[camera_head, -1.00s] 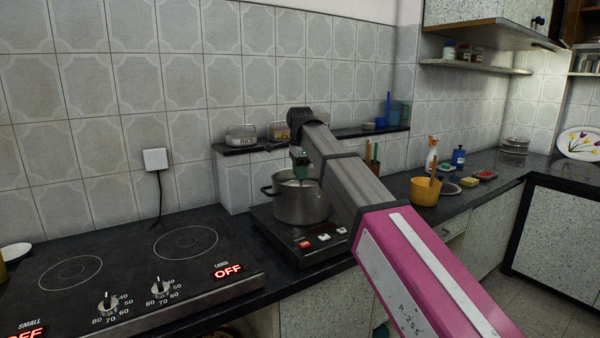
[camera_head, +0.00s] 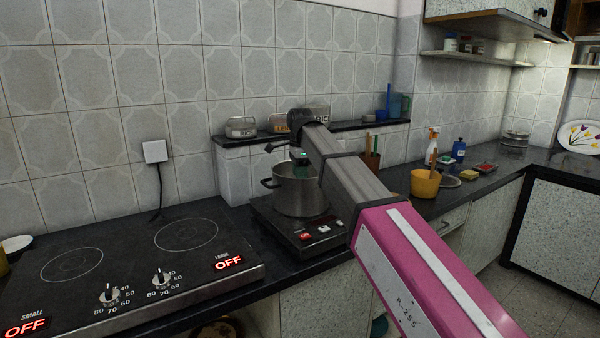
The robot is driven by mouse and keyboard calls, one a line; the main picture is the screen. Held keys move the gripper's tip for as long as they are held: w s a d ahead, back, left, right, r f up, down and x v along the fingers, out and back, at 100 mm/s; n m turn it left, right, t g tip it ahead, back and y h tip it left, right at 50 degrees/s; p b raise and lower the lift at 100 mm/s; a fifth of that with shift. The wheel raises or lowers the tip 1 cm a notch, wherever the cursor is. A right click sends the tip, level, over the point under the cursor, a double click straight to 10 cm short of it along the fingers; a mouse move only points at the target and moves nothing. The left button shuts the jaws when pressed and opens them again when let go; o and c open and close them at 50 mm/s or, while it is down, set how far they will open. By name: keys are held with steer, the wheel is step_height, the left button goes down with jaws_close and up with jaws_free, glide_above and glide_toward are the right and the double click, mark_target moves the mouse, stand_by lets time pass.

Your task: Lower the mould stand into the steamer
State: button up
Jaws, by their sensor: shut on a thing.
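The steamer is a grey metal pot (camera_head: 297,197) with side handles, standing upright on the black induction hob in the middle of the view. My gripper (camera_head: 301,172) points down at the pot's mouth, with its green part low over the rim. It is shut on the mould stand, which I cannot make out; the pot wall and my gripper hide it. My arm's grey link and pink section cross in front, just right of the pot.
The induction hob (camera_head: 318,236) has lit buttons. A black two-ring cooktop (camera_head: 130,262) reading OFF is at left. A raised ledge (camera_head: 240,140) with containers runs behind the pot. An orange pot (camera_head: 425,184), a spray bottle (camera_head: 432,148) and a blue bottle (camera_head: 459,152) stand at right.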

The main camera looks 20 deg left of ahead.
steer(key=shift+f, duration=0.1)
steer(key=shift+f, duration=0.3)
steer(key=o, duration=1)
step_height(320, 180, up, 10)
steer(key=shift+r, duration=0.4)
steer(key=shift+s, duration=0.15)
